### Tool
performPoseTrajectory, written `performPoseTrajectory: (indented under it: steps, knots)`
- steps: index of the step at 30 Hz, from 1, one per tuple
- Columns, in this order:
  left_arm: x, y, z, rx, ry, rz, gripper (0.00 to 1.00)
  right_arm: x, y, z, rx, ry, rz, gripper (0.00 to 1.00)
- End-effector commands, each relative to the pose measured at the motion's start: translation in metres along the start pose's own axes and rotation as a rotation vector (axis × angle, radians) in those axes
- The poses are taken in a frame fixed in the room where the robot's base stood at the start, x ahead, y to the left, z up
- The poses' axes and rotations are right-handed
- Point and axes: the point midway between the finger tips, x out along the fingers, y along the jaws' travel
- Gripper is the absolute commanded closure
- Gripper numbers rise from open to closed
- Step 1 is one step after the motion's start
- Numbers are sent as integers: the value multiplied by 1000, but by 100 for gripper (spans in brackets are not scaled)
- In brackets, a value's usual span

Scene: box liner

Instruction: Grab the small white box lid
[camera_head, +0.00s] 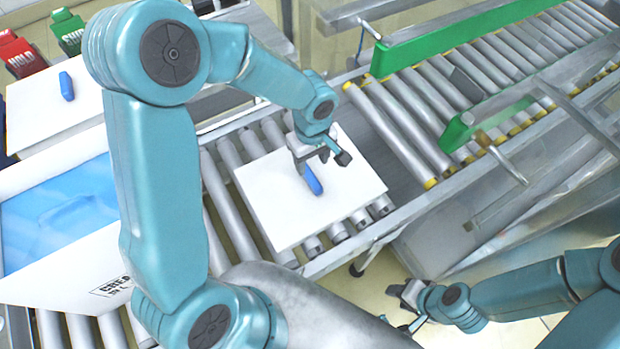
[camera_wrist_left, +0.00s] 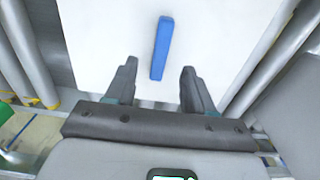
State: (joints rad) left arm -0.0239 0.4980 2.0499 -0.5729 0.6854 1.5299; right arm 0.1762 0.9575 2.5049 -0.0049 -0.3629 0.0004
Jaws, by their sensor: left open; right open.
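A flat white box lid (camera_head: 268,205) lies on the conveyor rollers near the middle of the head view. A blue handle (camera_head: 313,181) stands on its top. The lid also fills much of the left wrist view (camera_wrist_left: 105,35), with the blue handle (camera_wrist_left: 161,47) ahead of the fingers. My left gripper (camera_head: 322,160) is open and empty above the lid, close to the handle. In the left wrist view the handle lines up with the gap between the fingers (camera_wrist_left: 158,75). My right gripper (camera_head: 402,300) is open and empty at the lower right, away from the lid.
A second white lid (camera_head: 35,108) with a blue handle (camera_head: 66,86) lies at the far left. A white box (camera_head: 75,275) with a blue liner (camera_head: 65,215) stands at the left. Green conveyor guides (camera_head: 430,48) and metal rails are at the right.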

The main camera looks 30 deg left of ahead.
Motion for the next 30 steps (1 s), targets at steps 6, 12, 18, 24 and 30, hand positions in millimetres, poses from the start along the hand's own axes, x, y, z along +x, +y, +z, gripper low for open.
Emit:
performPoseTrajectory:
  steps: [6,12,18,24,30]
  knots:
    - [21,-2,-3,0,-4,-5,47,-3,-1,0,0,0,0,57]
    - [52,-2,-7,0,-2,-2,47,-4,-1,0,0,0,0,57]
    - [58,0,-8,1,0,0,47,-3,-1,0,0,0,0,57]
    - [57,0,-8,1,0,0,79,-3,-1,0,0,0,0,57]
    - [57,0,-8,1,0,0,100,-3,-1,0,0,0,0,57]
